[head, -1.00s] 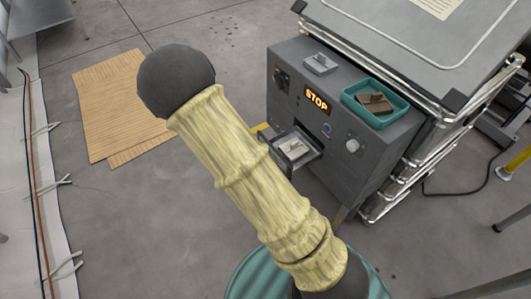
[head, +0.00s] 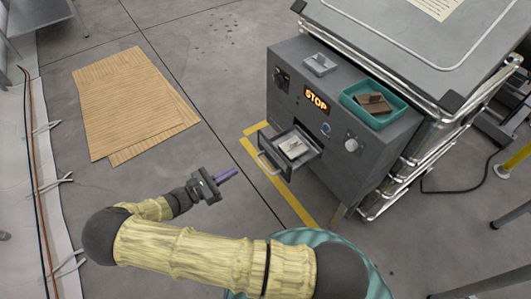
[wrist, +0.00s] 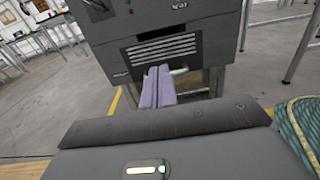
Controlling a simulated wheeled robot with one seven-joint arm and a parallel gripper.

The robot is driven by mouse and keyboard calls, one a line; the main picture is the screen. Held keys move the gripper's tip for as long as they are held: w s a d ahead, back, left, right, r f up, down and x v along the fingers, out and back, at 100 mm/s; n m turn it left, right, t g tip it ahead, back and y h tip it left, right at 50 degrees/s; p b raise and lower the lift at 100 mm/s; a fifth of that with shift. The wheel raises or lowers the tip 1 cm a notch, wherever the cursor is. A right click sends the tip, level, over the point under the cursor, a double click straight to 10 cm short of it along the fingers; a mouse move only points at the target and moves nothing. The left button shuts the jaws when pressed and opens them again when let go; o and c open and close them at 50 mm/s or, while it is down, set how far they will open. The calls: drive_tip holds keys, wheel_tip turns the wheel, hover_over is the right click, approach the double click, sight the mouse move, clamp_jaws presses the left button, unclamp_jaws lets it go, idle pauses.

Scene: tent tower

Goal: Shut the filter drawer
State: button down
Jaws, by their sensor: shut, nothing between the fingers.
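The filter drawer (head: 307,160) sticks out of the front of a dark grey cabinet (head: 345,140) in the head view. It is open, with a bar handle (head: 268,164) on its front and a pale block (head: 293,147) inside. My gripper (head: 234,172) is to the left of the handle, apart from it, with its purple fingers shut and empty, pointing toward the cabinet side. In the wrist view the purple fingers (wrist: 158,80) lie together in front of a grey cabinet face with a slotted vent (wrist: 163,49).
A teal tray (head: 347,97) with a brown block sits on top. Yellow tape (head: 290,200) marks the floor. Flat cardboard (head: 130,100) lies to the left; the floor between is clear.

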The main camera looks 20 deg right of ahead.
sight(273, 149)
drive_tip(key=b+x, duration=0.3)
drive_tip(key=x, duration=1)
drive_tip(key=shift+d+f, duration=0.1)
drive_tip(key=shift+f, duration=0.05)
drive_tip(key=shift+w+d, duration=0.15)
drive_tip(key=shift+d, duration=0.25)
drive_tip(key=shift+w, duration=0.1)
